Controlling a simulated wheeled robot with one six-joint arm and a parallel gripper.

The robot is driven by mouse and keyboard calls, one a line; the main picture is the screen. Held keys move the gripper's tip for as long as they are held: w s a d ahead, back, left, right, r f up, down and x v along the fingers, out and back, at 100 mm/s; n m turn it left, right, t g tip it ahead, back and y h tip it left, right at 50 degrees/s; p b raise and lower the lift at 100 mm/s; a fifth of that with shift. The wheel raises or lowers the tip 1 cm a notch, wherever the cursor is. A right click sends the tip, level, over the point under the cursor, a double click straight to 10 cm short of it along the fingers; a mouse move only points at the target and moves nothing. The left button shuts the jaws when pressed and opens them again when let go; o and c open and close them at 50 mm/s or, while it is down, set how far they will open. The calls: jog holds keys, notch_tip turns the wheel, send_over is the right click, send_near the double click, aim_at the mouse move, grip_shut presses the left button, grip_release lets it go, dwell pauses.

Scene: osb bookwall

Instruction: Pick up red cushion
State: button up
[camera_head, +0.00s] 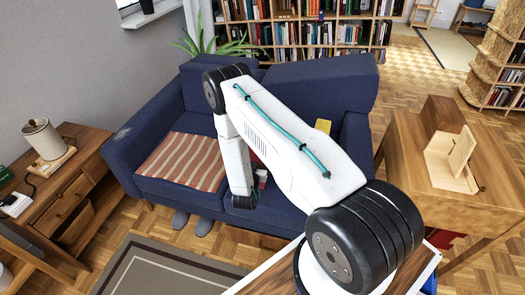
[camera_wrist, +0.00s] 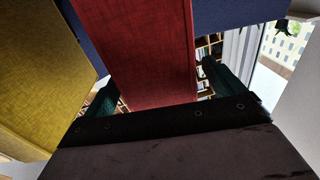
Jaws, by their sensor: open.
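The red cushion (camera_wrist: 140,50) fills the middle of the wrist view, close to my gripper (camera_wrist: 160,88). One dark green finger shows on each side of the cushion, and the jaws are open. I cannot tell how deep the cushion sits between them or whether they touch it. In the head view only a sliver of red shows on the blue sofa (camera_head: 320,88), behind my arm. My arm hides most of the gripper there.
A yellow cushion (camera_wrist: 35,75) stands close beside the red one; its top shows in the head view (camera_head: 323,126). A striped blanket (camera_head: 185,160) covers the left seat. Wooden tables stand left (camera_head: 65,190) and right (camera_head: 400,150) of the sofa. A rug (camera_head: 160,270) lies in front.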

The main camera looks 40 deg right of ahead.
jog(key=shift+x, duration=1.05)
jog(key=shift+c, duration=0.3)
jog(key=shift+a, duration=0.1)
jog(key=c, duration=1.2)
jog(key=shift+r, duration=0.1)
jog(key=shift+c, duration=0.2)
